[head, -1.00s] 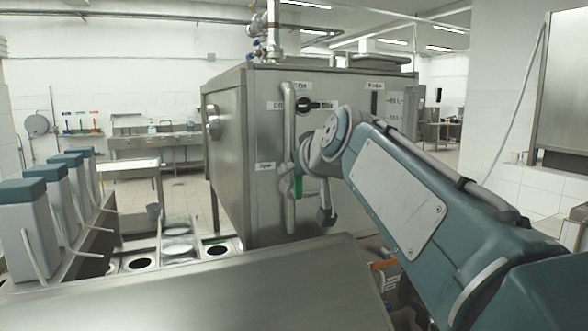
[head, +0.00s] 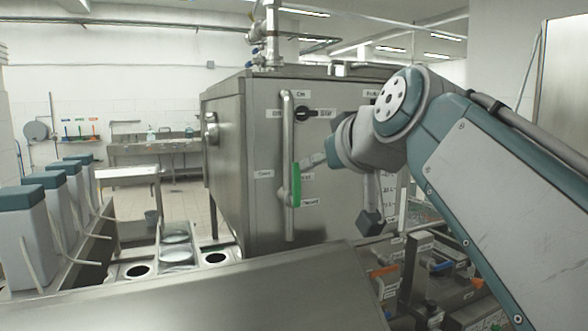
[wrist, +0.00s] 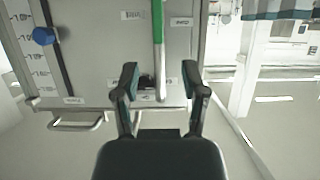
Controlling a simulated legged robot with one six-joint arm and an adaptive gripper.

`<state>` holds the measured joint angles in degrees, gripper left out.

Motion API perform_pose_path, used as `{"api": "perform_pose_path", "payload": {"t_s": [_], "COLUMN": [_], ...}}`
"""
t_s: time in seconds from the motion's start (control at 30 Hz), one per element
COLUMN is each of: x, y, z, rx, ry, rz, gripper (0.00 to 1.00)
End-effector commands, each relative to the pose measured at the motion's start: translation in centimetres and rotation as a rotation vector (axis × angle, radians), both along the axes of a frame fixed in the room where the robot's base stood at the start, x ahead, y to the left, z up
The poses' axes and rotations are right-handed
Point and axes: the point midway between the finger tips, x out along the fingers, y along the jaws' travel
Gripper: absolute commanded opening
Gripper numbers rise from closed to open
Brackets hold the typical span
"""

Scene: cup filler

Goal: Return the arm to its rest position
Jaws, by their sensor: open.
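My arm (head: 490,165) reaches in from the right in the head view, its elbow raised and bent. My gripper (head: 341,192) is at the front of the steel tank (head: 245,165), right of the green lever handle (head: 296,185), and parts of it are hidden by the wrist. In the wrist view my gripper (wrist: 160,74) has its two fingers spread with nothing held between them. The green handle (wrist: 158,22) shows beyond the fingertips, apart from them as far as I can tell.
A vertical steel pipe (head: 287,130) runs up the tank front beside a black knob (head: 303,114). A steel counter edge (head: 200,300) lies in front. Dispensers with teal lids (head: 42,179) stand at left. A cluttered shelf (head: 430,270) sits below my arm.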

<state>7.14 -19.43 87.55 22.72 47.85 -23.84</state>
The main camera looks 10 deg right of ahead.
Motion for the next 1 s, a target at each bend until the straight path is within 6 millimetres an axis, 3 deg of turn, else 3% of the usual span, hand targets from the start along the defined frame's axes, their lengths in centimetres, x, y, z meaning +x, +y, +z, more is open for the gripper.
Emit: {"api": "perform_pose_path", "payload": {"t_s": [0.37, 0.47, 0.57, 0.77, 1.0], "x": [-0.5, -0.8, -1.9, -6.0, -12.6], "y": [-0.1, 0.0, 0.2, 0.4, 0.1], "z": [0.1, -1.0, -4.4, -14.9, -27.5], "rx": [0.000, 0.003, 0.009, 0.011, -0.018], "ry": [0.001, 0.025, 0.097, 0.307, 0.542], "rz": [0.000, -0.005, -0.018, -0.072, -0.144], "gripper": [0.56, 0.56, 0.56, 0.56, 0.56]}}
